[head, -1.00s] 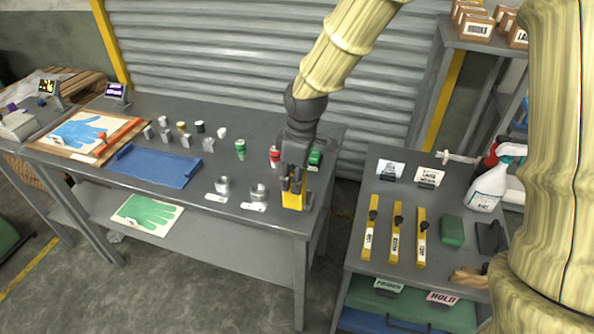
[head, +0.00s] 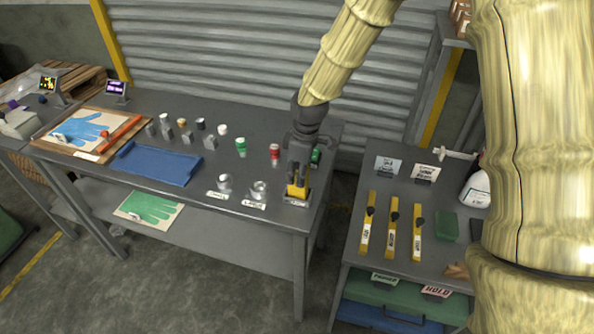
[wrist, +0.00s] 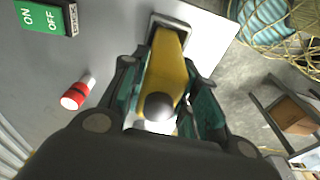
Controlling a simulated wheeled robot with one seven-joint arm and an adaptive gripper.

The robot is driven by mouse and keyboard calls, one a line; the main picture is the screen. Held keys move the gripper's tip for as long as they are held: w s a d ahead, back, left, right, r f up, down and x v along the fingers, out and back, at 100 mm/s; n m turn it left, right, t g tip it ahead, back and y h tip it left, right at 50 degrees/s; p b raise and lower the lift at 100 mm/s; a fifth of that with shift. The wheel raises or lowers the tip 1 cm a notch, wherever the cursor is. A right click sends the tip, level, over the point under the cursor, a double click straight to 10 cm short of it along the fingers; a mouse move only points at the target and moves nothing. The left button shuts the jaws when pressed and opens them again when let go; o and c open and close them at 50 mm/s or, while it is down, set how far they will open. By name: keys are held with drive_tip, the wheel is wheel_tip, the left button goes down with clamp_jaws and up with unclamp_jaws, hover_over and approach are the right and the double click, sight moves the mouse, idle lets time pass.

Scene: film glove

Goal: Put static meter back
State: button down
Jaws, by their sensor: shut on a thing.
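The static meter, a yellow hand-held block (head: 298,191), is at the front right corner of the long grey bench. My gripper (head: 298,178) is shut on its upper part, pointing down. In the wrist view the yellow body (wrist: 165,66) lies between the two fingers, with a dark round knob and a white patch near the palm. Its far end sits within or just over a grey rectangular holder (wrist: 184,24) at the bench edge. I cannot tell whether it is fully seated. In the head view the holder's grey rim (head: 297,202) shows under the meter.
A red-and-white bottle (head: 275,152) stands left of my gripper. A green ON/OFF box (wrist: 45,18) is behind it. A side table (head: 350,268) with yellow tools (head: 392,230) stands right, across a gap.

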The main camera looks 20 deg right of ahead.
drive_tip(key=c, duration=1.1)
unclamp_jaws()
drive_tip(key=shift+r, duration=0.1)
drive_tip(key=shift+s+d+r+b, duration=0.2)
drive_tip(key=shift+r+b, duration=0.4)
drive_tip(key=shift+r, duration=1.35)
drive_tip(key=shift+s+d+r+b, duration=0.15)
drive_tip(key=shift+r+b, duration=0.4)
drive_tip(key=shift+r, duration=1.45)
drive_tip(key=shift+s+d+r+b, duration=0.1)
drive_tip(key=shift+d+r+b, duration=0.35)
drive_tip(key=shift+r, duration=1.5)
drive_tip(key=shift+a, duration=0.2)
